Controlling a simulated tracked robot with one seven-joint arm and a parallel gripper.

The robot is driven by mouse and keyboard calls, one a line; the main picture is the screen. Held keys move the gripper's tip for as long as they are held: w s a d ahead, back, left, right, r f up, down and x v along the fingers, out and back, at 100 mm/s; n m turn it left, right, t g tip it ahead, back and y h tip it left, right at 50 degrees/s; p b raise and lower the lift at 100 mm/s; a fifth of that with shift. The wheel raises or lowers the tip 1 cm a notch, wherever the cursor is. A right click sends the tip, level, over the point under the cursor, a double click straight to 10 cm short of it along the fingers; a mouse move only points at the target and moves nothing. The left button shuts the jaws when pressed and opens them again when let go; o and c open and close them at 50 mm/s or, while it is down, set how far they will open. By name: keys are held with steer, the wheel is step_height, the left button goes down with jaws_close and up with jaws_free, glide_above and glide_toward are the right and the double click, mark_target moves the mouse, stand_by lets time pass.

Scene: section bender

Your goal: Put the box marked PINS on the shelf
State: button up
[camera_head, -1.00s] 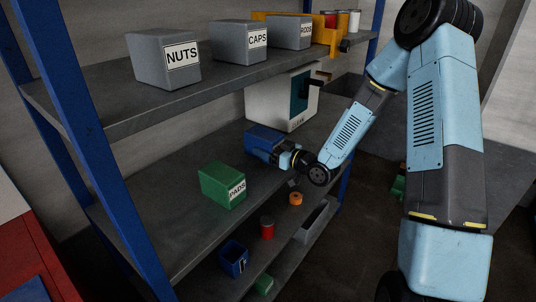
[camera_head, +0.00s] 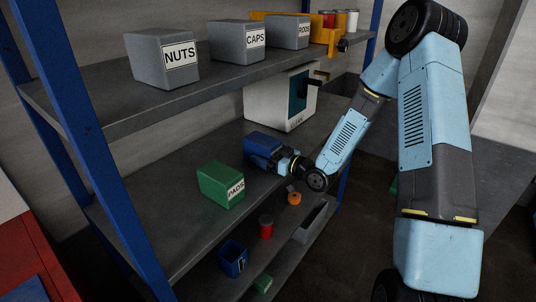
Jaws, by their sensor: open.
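A blue box (camera_head: 263,143) is at the middle shelf board (camera_head: 170,232), behind the green box marked PADS (camera_head: 221,184) and in front of the white machine. It appears to rest on the board. Its front is largely covered by my gripper (camera_head: 277,158), so I cannot read the word PINS on it. My gripper is open, with its fingers at the front of the blue box; whether they touch it I cannot tell.
Grey boxes marked NUTS (camera_head: 165,58), CAPS (camera_head: 238,41) and RODS (camera_head: 288,33) stand on the upper board. A white machine (camera_head: 281,103) stands behind. A blue bin (camera_head: 233,258) and red can (camera_head: 266,227) are below. A blue post (camera_head: 110,190) rises at left.

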steer(key=v, duration=1.2)
steer(key=w+d+r+m+h, duration=0.1)
steer(key=w+d+r+h, duration=0.2)
steer(key=d+r+h, duration=0.5)
steer(key=s+d+r+m+g+h, duration=0.1)
steer(key=s+d+r+m+h, duration=0.2)
steer(key=s+d+r+h, duration=0.25)
steer(key=s+r+m+g, duration=0.1)
steer(key=s+r, duration=0.3)
steer(key=s, duration=0.4)
steer(key=s+a+r+m+g, duration=0.1)
steer(key=s+r+m+g, duration=0.1)
steer(key=s, duration=0.6)
steer(key=s+r+m+g, duration=0.1)
steer(key=s+r+m, duration=0.2)
steer(key=s+r, duration=0.3)
steer(key=shift+s+h, duration=0.35)
steer(key=shift+s, duration=0.75)
steer(key=shift+a, duration=0.15)
